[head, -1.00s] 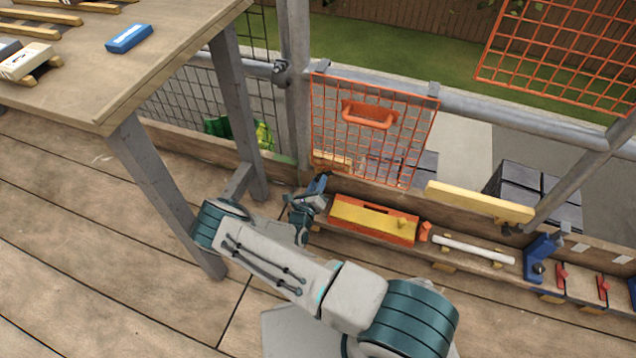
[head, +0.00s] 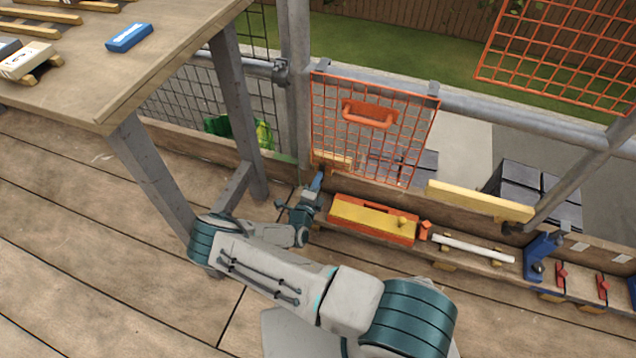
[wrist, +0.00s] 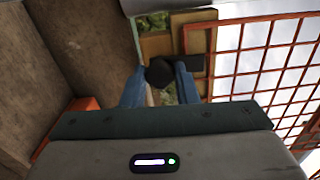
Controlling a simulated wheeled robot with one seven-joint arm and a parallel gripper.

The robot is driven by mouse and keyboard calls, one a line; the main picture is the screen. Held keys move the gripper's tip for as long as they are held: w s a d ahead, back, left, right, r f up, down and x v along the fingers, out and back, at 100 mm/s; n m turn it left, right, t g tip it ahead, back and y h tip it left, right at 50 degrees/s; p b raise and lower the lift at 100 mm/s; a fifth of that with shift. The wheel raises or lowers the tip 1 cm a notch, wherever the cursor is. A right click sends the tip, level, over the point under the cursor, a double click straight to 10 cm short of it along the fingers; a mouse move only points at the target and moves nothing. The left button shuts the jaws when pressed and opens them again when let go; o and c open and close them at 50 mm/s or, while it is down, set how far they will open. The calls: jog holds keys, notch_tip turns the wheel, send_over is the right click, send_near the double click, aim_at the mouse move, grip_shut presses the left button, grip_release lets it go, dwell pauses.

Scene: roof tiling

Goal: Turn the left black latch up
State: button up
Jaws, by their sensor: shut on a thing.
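My gripper (head: 315,182) is low beside the lower left corner of the orange mesh gate (head: 342,90). In the wrist view my two blue fingers (wrist: 160,80) are shut on the left black latch (wrist: 160,70), whose round dark end sits between the fingertips. A dark bar reaches right from there toward the mesh. In the head view the latch is hidden at my gripper. The gate, with its orange handle (head: 369,114), also shows at the right of the wrist view (wrist: 262,62).
A wooden table (head: 105,98) stands at the left, its grey legs close to my arm. An orange and yellow box (head: 372,219) lies right of my gripper, beside a white tube (head: 473,248) and a blue clamp (head: 541,258). The plank floor in front is open.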

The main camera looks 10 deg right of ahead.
jog(key=shift+s+d+f+n, duration=0.1)
jog(key=shift+n, duration=0.3)
jog(key=o, duration=1)
jog(key=p+v, duration=0.3)
jog(key=v, duration=1.1)
jog(key=shift+p, duration=0.3)
